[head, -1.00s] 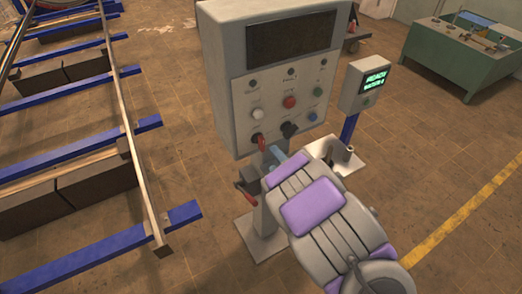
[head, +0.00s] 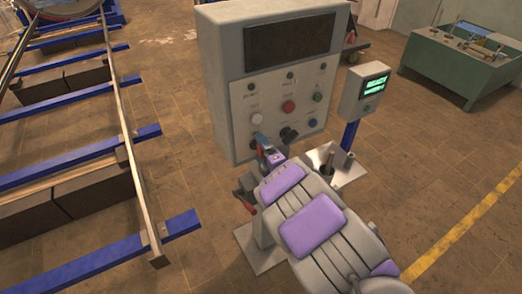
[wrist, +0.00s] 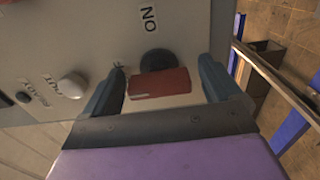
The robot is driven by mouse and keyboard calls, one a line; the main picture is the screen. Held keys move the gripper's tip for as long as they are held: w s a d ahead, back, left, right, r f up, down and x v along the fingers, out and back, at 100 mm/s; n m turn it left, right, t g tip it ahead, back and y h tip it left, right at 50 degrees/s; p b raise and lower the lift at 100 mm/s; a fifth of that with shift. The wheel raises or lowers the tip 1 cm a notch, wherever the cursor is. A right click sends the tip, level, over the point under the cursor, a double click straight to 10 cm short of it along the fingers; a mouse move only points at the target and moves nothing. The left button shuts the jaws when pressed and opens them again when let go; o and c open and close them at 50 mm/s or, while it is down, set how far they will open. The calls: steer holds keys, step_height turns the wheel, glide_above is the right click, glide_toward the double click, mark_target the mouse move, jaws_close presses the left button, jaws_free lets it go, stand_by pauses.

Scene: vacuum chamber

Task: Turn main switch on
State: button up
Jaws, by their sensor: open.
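The main switch has a red handle (wrist: 160,83) on a round black base (wrist: 157,62), with an ON label (wrist: 148,18) beside it in the wrist view. In the head view the switch (head: 260,139) is at the lower left of the grey control panel (head: 229,75), partly hidden by my gripper. My gripper (wrist: 160,90) is open, with one dark finger on each side of the red handle. Gaps show between the handle and both fingers. My gripper (head: 268,152) is close to the panel face in the head view.
A white button (wrist: 72,84) is near the switch; a red button (head: 289,106) and a black knob (head: 289,134) are on the same panel. A small display box (head: 365,90) stands to its right. A blue-and-metal rail frame (head: 130,165) is at left.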

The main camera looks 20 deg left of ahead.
steer(key=shift+a, duration=0.1)
steer(key=shift+a, duration=0.15)
steer(key=c, duration=0.4)
steer(key=shift+f, duration=0.15)
steer(key=c, duration=0.6)
steer(key=shift+c, duration=0.2)
